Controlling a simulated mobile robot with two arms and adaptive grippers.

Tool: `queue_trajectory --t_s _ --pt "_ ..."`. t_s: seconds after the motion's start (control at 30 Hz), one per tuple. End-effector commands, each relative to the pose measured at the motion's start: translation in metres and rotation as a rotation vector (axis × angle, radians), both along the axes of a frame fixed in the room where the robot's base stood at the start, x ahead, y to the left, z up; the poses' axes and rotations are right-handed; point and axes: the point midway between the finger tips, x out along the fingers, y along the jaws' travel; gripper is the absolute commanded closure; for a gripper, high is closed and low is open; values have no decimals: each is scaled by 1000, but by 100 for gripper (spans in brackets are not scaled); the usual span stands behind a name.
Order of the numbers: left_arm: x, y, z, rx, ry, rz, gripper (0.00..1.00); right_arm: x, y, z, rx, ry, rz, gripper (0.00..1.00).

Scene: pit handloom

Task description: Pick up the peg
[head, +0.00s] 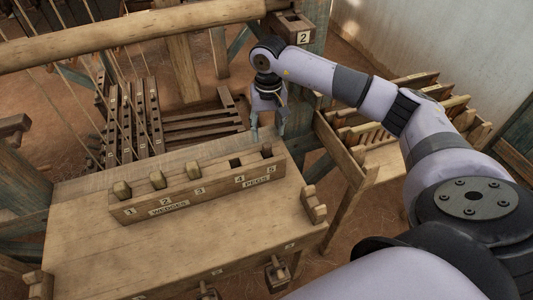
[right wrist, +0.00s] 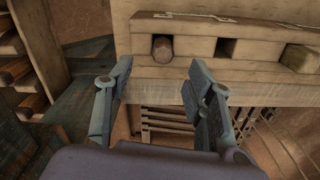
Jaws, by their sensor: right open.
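A wooden rack (head: 215,185) labelled "wedges" and "pegs" stands on the bench, with slots numbered 1 to 5. A peg (head: 267,150) sits in slot 5; its round end also shows in the right wrist view (right wrist: 162,48). Slot 4 is an empty square hole. My right gripper (head: 268,128) is open and empty, just behind the rack's slot 5 end. In the right wrist view its fingers (right wrist: 159,75) point towards the peg, one to either side, with nothing between them. My left gripper is not in view.
The wooden bench top (head: 110,245) is clear in front of the rack. A round beam (head: 130,30) and cords are at the upper left, above several dark treadles (head: 150,115). A slotted wooden rack (head: 385,135) stands on the right, under my right arm.

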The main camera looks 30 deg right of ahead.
Motion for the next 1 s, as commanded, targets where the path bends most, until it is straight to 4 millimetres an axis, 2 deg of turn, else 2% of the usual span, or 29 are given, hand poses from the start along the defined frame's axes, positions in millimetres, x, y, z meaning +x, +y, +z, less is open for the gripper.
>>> queue_trajectory --t_s 0.1,0.37,0.5,0.6,0.9,1.0 --pt "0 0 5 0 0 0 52 0 0 -16 0 3 0 51" --pt "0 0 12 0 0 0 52 -2 2 -35 1 4 -1 51" --pt "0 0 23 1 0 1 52 -3 6 -56 3 5 0 51" --pt "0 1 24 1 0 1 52 -2 5 -69 1 3 -2 51" --pt "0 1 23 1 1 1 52 -1 4 -77 0 -1 0 51" --pt "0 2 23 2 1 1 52 -1 4 -76 0 -1 0 56"
